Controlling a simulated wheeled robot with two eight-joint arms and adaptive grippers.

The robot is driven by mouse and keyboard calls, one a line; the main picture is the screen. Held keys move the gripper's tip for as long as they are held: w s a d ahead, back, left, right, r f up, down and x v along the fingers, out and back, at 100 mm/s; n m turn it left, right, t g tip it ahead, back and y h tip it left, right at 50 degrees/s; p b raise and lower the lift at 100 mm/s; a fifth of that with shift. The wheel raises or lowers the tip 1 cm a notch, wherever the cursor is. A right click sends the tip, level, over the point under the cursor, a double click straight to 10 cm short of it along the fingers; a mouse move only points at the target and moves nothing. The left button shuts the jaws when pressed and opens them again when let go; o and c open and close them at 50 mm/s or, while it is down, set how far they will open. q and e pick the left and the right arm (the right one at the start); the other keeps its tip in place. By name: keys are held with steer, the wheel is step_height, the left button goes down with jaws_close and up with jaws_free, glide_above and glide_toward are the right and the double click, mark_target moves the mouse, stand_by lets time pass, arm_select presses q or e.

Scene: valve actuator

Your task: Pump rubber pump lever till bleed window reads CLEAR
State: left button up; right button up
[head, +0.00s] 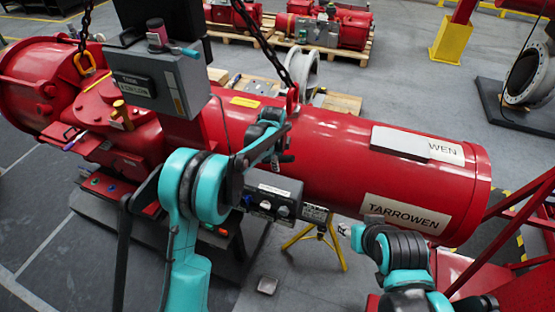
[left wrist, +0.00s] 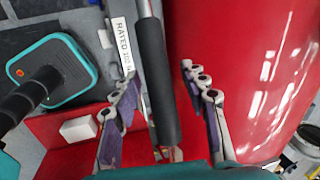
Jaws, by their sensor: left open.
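The pump lever, a bar with a black rubber sleeve (left wrist: 155,80), runs lengthwise between the fingers of my left gripper (left wrist: 160,92) in the left wrist view. The fingers stand apart on either side of it, with a gap to the sleeve on both sides. In the head view my left gripper (head: 265,148) is at the near side of the red valve actuator (head: 340,150); the lever is hard to make out there. A dark box with round fittings (head: 274,200) sits just below. I cannot make out a bleed window reading. My right arm (head: 400,255) is at lower right; its fingers are unclear.
A grey control box (head: 160,78) stands on the actuator, and chains hang from above. A yellow stand (head: 325,240) is under the cylinder. Red frame bars (head: 505,235) are at the right. Open grey floor lies in front, with pallets of red equipment (head: 340,30) behind.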

arm_select(q)
steer(key=shift+f, duration=0.2)
jaws_close()
steer(key=f+y+b, duration=0.1)
steer(key=f+b, duration=0.2)
steer(key=d+f+y+b, duration=0.1)
steer(key=f+b, duration=0.2)
steer(key=d+f+t+y+b, duration=0.1)
steer(key=f+y+b, duration=0.1)
steer(key=f+b, duration=0.1)
steer(key=shift+s+d+m, duration=0.1)
steer(key=shift+s+m, duration=0.2)
steer(key=shift+s, duration=0.05)
steer(key=shift+r, duration=0.1)
jaws_free()
